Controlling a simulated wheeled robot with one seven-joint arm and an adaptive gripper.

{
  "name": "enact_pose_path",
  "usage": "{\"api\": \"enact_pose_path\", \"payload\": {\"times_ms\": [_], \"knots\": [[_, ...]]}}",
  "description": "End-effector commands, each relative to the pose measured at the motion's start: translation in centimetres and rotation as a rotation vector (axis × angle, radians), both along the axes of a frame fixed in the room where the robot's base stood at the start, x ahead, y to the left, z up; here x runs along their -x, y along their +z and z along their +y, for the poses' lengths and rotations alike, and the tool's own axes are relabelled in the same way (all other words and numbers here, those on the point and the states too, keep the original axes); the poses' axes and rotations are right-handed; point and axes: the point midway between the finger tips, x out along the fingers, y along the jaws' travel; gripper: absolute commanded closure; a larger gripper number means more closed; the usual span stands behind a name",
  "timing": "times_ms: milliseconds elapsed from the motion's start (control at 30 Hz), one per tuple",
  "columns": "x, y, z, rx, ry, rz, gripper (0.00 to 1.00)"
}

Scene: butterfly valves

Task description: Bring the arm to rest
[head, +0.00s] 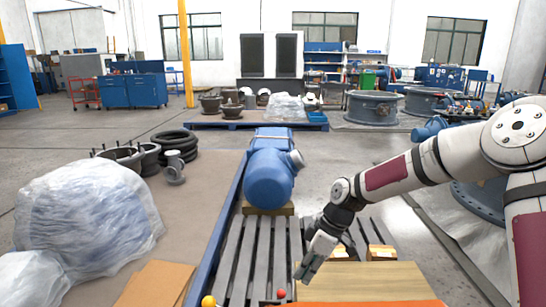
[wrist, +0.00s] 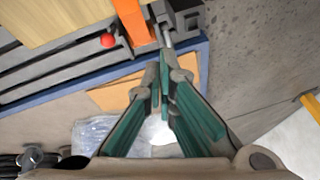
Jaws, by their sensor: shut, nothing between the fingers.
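My arm reaches in from the right of the head view, bent at the elbow. My gripper (head: 306,272) hangs at its end, pointing down and to the left over the grey slatted surface (head: 240,262). In the wrist view my gripper (wrist: 164,78) shows its dark fingers with green inner sides, drawn together at the tips. Nothing is held. A red ball-shaped knob (wrist: 107,40) lies to the left of the fingertips in the wrist view, apart from them. It also shows just below my gripper in the head view (head: 281,293).
A blue rounded machine body (head: 270,178) stands beyond my gripper. A wooden board (head: 360,280) and an orange bar (wrist: 133,22) are close by. A yellow knob (head: 208,301) is at the lower edge. Plastic-wrapped goods (head: 85,220) stand at left. Open floor lies behind.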

Motion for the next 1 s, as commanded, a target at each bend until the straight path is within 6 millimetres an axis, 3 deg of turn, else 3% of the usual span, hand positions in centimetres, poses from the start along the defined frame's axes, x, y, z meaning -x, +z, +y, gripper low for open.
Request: {"api": "enact_pose_path", "payload": {"times_ms": [500,800,1000], "knots": [[12.3,11.8,-6.4,0.457,-0.343,0.091,1.0],[21.0,18.0,-9.0,0.57,-0.658,0.086,1.0],[27.4,20.7,-10.0,0.57,-0.877,0.085,1.0]]}}
